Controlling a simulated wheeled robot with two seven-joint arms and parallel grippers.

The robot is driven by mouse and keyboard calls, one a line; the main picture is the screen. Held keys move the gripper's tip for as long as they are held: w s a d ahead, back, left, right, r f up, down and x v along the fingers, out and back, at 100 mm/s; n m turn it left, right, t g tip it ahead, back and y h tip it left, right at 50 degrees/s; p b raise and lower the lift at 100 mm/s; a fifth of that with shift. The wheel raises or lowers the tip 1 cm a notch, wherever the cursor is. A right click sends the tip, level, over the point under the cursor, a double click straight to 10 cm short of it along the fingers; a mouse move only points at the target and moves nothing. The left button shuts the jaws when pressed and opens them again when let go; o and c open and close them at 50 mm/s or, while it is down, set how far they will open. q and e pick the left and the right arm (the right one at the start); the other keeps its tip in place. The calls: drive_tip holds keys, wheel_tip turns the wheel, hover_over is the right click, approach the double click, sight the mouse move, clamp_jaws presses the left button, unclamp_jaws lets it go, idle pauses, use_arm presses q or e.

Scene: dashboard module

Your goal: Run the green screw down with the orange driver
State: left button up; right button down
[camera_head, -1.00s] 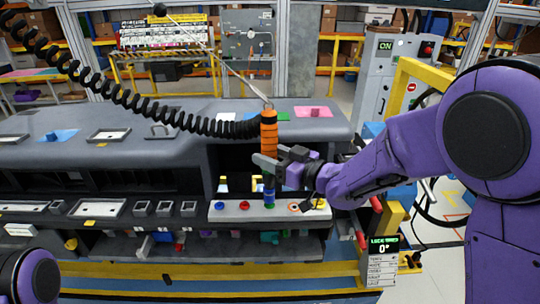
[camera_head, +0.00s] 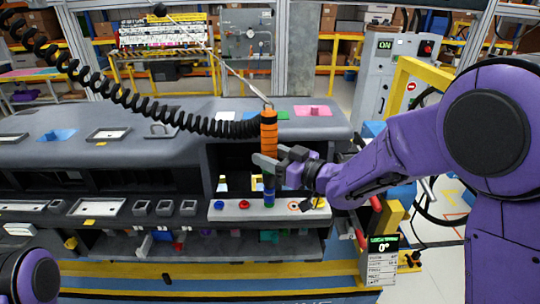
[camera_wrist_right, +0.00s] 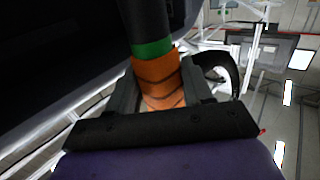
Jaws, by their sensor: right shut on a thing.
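The orange driver (camera_head: 268,132) stands upright, hanging from a coiled black cable, its lower end over the grey strip of the dashboard. My right gripper (camera_head: 268,162) comes in from the right and is shut around the driver; in the right wrist view its jaws (camera_wrist_right: 163,88) clasp the orange body (camera_wrist_right: 155,68), with a green band and dark section beyond. A blue section (camera_head: 268,187) shows lower on the tool. The green screw (camera_head: 269,204) is at its foot; whether the tip touches it is too small to tell. Of my left arm only a purple link shows, lower left.
On the same strip are a blue knob (camera_head: 218,204), a red knob (camera_head: 244,204) and an orange-ringed spot (camera_head: 294,206). A display (camera_head: 383,246) reading 0° stands at the lower right. A yellow post (camera_head: 395,218) is beside my right arm.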

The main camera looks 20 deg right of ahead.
sight(276, 144)
drive_tip(key=shift+f+b, duration=0.45)
drive_tip(key=shift+f, duration=0.15)
idle(0.7)
drive_tip(key=shift+s+f, duration=0.1)
drive_tip(key=shift+f, duration=0.5)
idle(2.6)
drive_tip(key=shift+r, duration=0.1)
drive_tip(key=shift+r+p, duration=0.55)
drive_tip(key=shift+p, duration=0.1)
wheel_tip(276, 144, up, 3)
drive_tip(key=shift+f+p, duration=0.2)
drive_tip(key=shift+p, duration=0.85)
drive_tip(key=shift+r+p, duration=1.15)
drive_tip(key=shift+r, duration=0.1)
drive_tip(key=shift+f, duration=0.1)
